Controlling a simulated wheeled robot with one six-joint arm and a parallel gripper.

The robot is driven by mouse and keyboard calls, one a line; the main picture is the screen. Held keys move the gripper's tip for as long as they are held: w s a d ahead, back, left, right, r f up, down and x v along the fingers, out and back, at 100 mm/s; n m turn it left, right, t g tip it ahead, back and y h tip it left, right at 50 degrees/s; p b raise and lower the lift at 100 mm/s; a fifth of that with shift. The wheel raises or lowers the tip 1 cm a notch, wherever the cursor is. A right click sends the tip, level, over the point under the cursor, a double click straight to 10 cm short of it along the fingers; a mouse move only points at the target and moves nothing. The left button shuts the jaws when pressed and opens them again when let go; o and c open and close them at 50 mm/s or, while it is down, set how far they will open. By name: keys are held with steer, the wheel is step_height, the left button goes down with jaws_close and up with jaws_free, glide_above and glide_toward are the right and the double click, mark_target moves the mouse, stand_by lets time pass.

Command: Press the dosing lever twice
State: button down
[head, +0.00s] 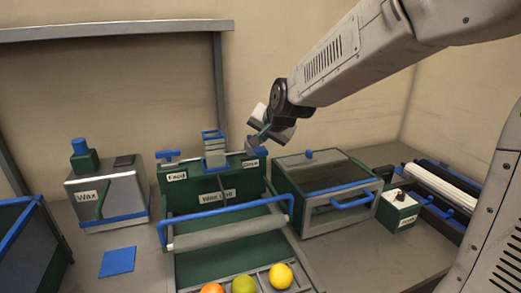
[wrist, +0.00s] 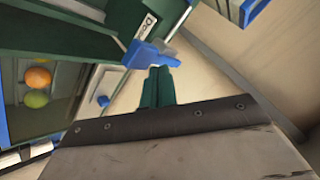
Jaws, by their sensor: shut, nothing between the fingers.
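The dosing lever (wrist: 150,55) is blue and sits beside the partly visible Dose label (wrist: 148,25) in the wrist view. In the head view my gripper largely hides it, at the right end of the green machine (head: 180,200), where the Dose label (head: 250,163) shows. My gripper (head: 256,142) is shut and empty, tilted down at that end. In the wrist view my gripper's fingertips (wrist: 160,75) overlap the blue lever's lower edge; I cannot tell whether they touch it.
A blue Feed lever (head: 168,155) stands at the machine's left end. A blue rail (head: 225,208) crosses its front. An orange (head: 212,289), a green fruit (head: 243,284) and a yellow fruit (head: 281,276) lie in front. A Wax container (head: 120,190) stands left, a lidded green box (head: 320,175) right.

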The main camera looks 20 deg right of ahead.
mark_target(261, 150)
steer(key=shift+f, duration=0.1)
stand_by(0.3)
steer(key=shift+f, duration=0.35)
steer(key=shift+f, duration=1.45)
stand_by(1.2)
steer(key=shift+r, duration=0.1)
stand_by(0.4)
steer(key=shift+r, duration=1.8)
steer(key=shift+r, duration=2.5)
